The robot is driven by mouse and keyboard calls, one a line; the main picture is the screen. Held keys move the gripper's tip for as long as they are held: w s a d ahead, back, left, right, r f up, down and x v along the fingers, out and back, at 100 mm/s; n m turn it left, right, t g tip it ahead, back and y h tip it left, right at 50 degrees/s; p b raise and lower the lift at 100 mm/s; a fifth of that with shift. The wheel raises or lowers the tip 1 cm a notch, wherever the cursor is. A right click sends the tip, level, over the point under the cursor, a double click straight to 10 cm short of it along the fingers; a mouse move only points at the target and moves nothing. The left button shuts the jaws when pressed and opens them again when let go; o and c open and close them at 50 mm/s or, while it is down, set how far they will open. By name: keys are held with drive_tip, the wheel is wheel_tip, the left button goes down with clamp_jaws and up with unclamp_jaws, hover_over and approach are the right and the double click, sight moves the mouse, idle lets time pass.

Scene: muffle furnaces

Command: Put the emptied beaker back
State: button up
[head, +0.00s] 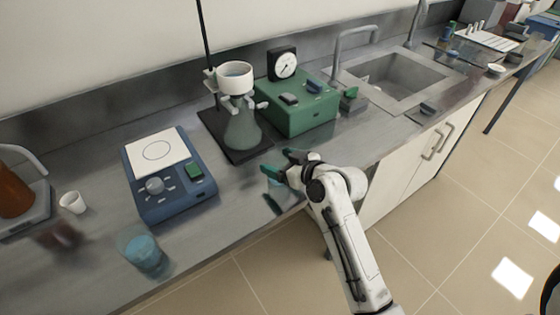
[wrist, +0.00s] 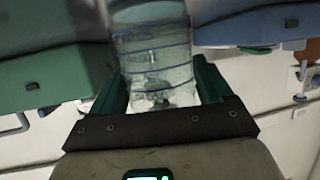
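My gripper (head: 282,164) is at the front of the counter, in front of the filter flask and the green box. In the wrist view its green fingers (wrist: 162,92) close on both sides of a clear glass beaker (wrist: 152,50). The beaker looks empty, with only faint marks on its wall. In the head view the beaker (head: 279,193) shows partly below the fingers, near the counter's front edge. I cannot tell whether it touches the counter. A second beaker with blue liquid (head: 147,254) stands at the lower left.
A blue hotplate stirrer (head: 178,205) stands left of my gripper. A flask (head: 242,130) with a white funnel (head: 235,77) stands on a dark stand base behind it. A green gauge box (head: 300,112), a sink (head: 398,80) and a small white cup (head: 73,202) are also there. Counter between stirrer and gripper is clear.

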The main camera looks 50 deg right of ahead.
drive_tip(key=o, duration=0.4)
drive_tip(key=shift+c, duration=0.2)
drive_tip(key=shift+r, duration=0.25)
drive_tip(key=shift+s, duration=0.35)
drive_tip(key=d+b+v, duration=0.1)
drive_tip(key=v, duration=1)
drive_tip(key=s+a+f+g+y, duration=0.25)
drive_tip(key=a+f+g, duration=0.25)
drive_tip(key=a+f, duration=0.5)
drive_tip(key=s+a+f+g, duration=0.2)
drive_tip(key=s+f+g, duration=0.1)
drive_tip(key=s, duration=0.3)
drive_tip(key=s+a+f+g+h, duration=0.1)
drive_tip(key=s+a+f+g, duration=0.2)
drive_tip(key=s+g, duration=0.2)
drive_tip(key=shift+s+f+n, duration=0.3)
drive_tip(key=shift+s, duration=0.65)
